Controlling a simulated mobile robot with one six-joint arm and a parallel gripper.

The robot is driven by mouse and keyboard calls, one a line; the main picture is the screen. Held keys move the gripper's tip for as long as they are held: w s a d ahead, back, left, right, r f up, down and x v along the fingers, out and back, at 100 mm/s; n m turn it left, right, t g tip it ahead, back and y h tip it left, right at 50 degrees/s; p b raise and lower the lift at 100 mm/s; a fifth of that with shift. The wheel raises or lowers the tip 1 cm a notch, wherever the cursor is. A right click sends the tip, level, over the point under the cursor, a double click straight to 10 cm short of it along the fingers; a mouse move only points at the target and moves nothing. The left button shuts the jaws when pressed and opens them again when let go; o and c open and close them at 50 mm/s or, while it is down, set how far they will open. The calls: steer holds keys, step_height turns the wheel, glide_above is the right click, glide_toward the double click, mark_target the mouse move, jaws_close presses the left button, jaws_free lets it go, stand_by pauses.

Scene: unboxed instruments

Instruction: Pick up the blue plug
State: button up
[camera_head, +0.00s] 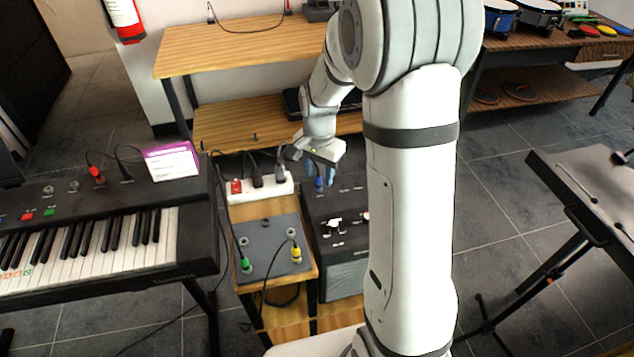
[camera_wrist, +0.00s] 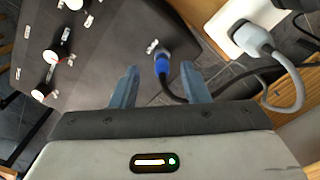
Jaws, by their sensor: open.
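The blue plug (camera_wrist: 161,64) stands on the top of a black amplifier-like box, with a dark cable running from it. It also shows in the head view (camera_head: 319,184), just below my gripper. My gripper (camera_wrist: 160,82) is open, with one finger on either side of the plug in the wrist view. The fingertips appear close to the plug, but I cannot tell whether they touch it. In the head view my gripper (camera_head: 318,172) is over the back left part of the black box (camera_head: 342,262).
A white power strip (camera_head: 262,189) with plugs lies left of the box. A grey panel (camera_head: 268,232) holds a green plug (camera_head: 245,262) and a yellow plug (camera_head: 296,254). White-topped knobs (camera_wrist: 50,57) stick up from the box. A keyboard (camera_head: 100,235) stands at left.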

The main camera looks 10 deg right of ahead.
mark_target(319, 178)
steer(key=shift+w+d+f, duration=0.1)
steer(key=shift+w+f, duration=0.05)
steer(key=shift+f, duration=0.75)
steer(key=shift+w+f, duration=0.1)
steer(key=shift+f, duration=0.75)
jaws_close()
